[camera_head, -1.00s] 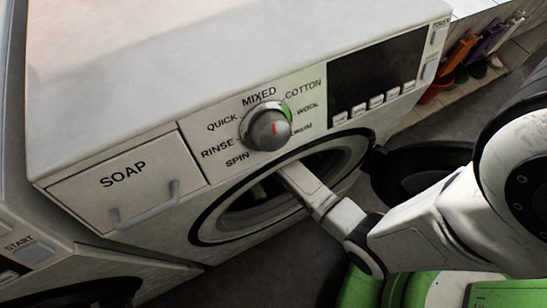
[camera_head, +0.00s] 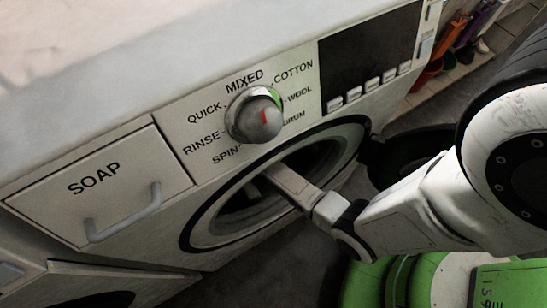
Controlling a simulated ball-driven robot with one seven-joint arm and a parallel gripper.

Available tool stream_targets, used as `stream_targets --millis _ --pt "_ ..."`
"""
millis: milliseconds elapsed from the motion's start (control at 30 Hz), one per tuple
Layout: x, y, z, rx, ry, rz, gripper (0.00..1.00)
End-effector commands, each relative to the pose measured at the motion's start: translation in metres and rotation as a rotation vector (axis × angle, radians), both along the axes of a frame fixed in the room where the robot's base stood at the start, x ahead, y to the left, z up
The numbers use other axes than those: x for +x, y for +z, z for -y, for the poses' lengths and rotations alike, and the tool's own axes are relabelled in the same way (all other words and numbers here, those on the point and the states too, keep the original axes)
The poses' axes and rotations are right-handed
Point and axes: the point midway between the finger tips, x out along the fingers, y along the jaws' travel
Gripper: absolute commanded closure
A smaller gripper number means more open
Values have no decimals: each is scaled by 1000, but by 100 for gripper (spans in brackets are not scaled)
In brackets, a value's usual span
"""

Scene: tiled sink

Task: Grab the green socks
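No green socks show in the head view. A white washing machine fills the middle, with its round drum opening (camera_head: 215,228) uncovered and dark inside. My gripper (camera_head: 262,180) reaches into this opening from the right. Its fingertips are in shadow inside the drum, so I cannot see whether they are open, shut or holding anything. My white arm comes in from the right edge.
The dark round door (camera_head: 385,165) stands swung open to the right of the opening, close to my arm. A knob (camera_head: 256,115) and a soap drawer (camera_head: 98,187) with a protruding handle are on the front panel. Colourful items (camera_head: 462,40) stand by the tiled wall.

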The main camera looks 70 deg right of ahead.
Motion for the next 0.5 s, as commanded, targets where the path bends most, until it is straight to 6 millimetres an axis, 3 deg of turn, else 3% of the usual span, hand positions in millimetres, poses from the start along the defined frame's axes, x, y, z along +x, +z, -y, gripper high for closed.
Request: stream_targets --millis 300,500 --pt "0 -6 0 1 0 -1 0" --pt "0 -6 0 1 0 -1 19"
